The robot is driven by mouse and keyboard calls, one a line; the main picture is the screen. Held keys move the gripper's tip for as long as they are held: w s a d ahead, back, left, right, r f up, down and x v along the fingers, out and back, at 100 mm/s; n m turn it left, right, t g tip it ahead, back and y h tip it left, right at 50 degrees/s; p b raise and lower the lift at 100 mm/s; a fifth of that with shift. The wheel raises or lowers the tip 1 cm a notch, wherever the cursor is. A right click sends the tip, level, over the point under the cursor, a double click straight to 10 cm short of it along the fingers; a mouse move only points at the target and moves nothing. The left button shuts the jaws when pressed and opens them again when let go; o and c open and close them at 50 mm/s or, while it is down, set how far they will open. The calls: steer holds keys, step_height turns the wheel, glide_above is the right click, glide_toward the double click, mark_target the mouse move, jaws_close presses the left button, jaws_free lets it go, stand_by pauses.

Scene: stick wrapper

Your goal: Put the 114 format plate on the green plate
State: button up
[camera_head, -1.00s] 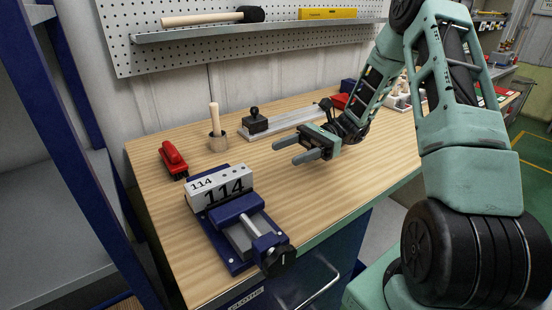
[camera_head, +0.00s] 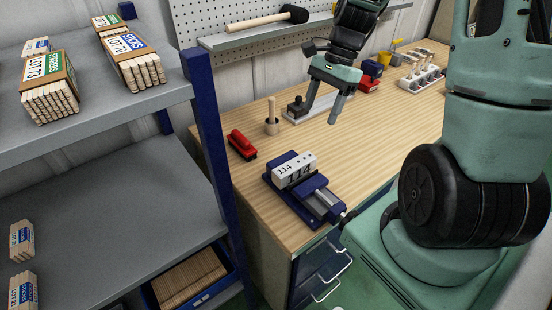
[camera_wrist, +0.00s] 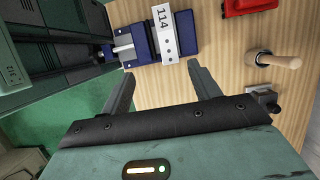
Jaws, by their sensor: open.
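The 114 format plate (camera_head: 294,169) is a pale block with black "114" numbers. It sits in the blue vise (camera_head: 317,204) on the wooden workbench. In the wrist view the plate (camera_wrist: 164,32) lies across the vise (camera_wrist: 137,36), beyond the fingertips. My gripper (camera_head: 320,113) is open and empty, fingers pointing down, behind and to the right of the plate. Both fingers (camera_wrist: 162,83) show apart in the wrist view, with bare wood and green floor between and around them. I cannot make out a separate green plate in these views.
A black-knobbed fixture (camera_head: 297,107) is near my gripper. Shelves (camera_head: 120,200) with stick bundles stand left. The bench right of the vise is clear.

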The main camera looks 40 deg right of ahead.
steer(key=r, duration=0.1)
steer(key=p, duration=0.3)
glide_above(296, 164)
steer(key=d, duration=0.2)
steer(key=shift+h, duration=0.3)
steer(key=f, duration=1.1)
steer(key=shift+s+d+f, duration=0.2)
steer(key=shift+s+f, duration=0.05)
steer(key=shift+w+a+p+x, duration=0.2)
steer(key=shift+p+x, duration=0.35)
steer(key=shift+x, duration=0.5)
steer(key=shift+w+a+p+x, duration=0.15)
steer(key=shift+p+x, duration=0.35)
steer(key=shift+x, duration=0.5)
steer(key=shift+a+f, duration=0.1)
steer(key=shift+f, duration=0.5)
jaws_close()
steer(key=shift+r, duration=0.15)
